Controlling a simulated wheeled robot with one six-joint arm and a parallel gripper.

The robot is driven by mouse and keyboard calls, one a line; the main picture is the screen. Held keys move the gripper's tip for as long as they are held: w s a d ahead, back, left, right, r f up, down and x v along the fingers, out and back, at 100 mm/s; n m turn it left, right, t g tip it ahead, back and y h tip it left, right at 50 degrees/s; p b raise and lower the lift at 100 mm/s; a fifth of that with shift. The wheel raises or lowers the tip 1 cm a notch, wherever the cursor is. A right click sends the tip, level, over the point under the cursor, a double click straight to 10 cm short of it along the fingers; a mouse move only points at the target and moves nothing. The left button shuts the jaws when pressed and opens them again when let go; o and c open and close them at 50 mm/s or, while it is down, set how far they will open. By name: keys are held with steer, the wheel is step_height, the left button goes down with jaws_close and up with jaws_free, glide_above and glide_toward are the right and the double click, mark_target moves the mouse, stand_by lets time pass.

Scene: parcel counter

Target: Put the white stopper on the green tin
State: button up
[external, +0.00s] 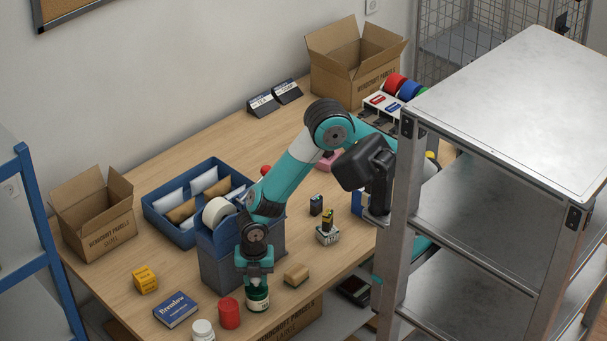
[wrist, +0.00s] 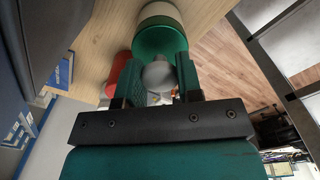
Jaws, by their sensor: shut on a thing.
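The green tin (external: 258,300) with a cream label stands near the front edge of the table. It also shows at the top of the wrist view (wrist: 162,32). My gripper (external: 255,281) points down directly over the tin. In the wrist view, my gripper (wrist: 157,78) is shut on the white stopper (wrist: 157,76), which looks pale grey and rounded between the fingers. The stopper is at the top of the tin; I cannot tell whether it touches it. In the external view the fingers hide the stopper.
A red tin (external: 229,313) and a white jar (external: 203,330) stand left of the green tin. A blue book (external: 176,309) lies further left. A wooden block (external: 297,274) is to the right. A metal shelf (external: 480,210) blocks the right.

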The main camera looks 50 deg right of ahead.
steer(key=shift+f, duration=0.4)
steer(key=shift+f, duration=0.15)
steer(key=o, duration=0.9)
